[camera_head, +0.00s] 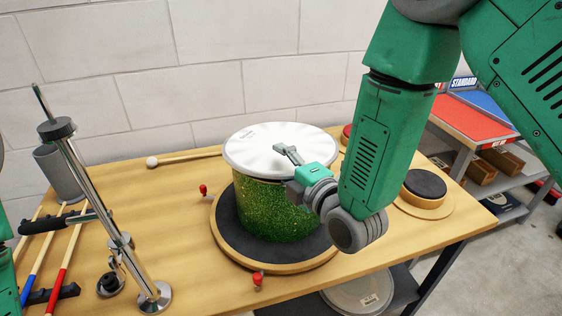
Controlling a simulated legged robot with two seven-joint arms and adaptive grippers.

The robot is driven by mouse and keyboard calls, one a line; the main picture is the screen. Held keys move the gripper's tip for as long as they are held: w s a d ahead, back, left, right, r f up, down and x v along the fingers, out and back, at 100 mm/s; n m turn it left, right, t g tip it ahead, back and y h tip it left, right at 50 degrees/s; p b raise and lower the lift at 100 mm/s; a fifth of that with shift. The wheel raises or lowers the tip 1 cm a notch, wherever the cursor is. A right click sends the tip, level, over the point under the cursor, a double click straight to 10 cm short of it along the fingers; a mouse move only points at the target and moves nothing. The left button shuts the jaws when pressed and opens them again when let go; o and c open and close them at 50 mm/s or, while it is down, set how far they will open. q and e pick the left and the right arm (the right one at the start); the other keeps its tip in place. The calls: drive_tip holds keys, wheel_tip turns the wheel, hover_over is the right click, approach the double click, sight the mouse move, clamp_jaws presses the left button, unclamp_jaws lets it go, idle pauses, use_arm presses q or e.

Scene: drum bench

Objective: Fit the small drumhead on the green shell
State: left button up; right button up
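The green sparkly shell (262,208) stands upright on a round dark pad with a wooden rim (228,252). A white drumhead (262,152) with a silver rim lies over the shell's top, its rim a little wider than the shell. I cannot tell if it is fully seated. My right gripper (288,154) reaches in from the right, its grey fingers over the drumhead's near right part. I cannot tell if they touch it or how far apart they are. The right wrist hides part of the shell's right side. My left gripper is out of view; only a bit of green arm shows at the left edge.
A chrome stand (90,185), a grey cup (58,172) and several sticks stand or lie at left. A mallet (185,158) lies behind. Red pieces (203,190) (257,279) sit near the pad. A round black-topped pad (425,184) is at right. Another pale disc (362,292) is below the table.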

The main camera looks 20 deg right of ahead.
drive_tip(key=shift+s+f, duration=0.15)
drive_tip(key=shift+f, duration=0.15)
drive_tip(key=shift+o, duration=0.4)
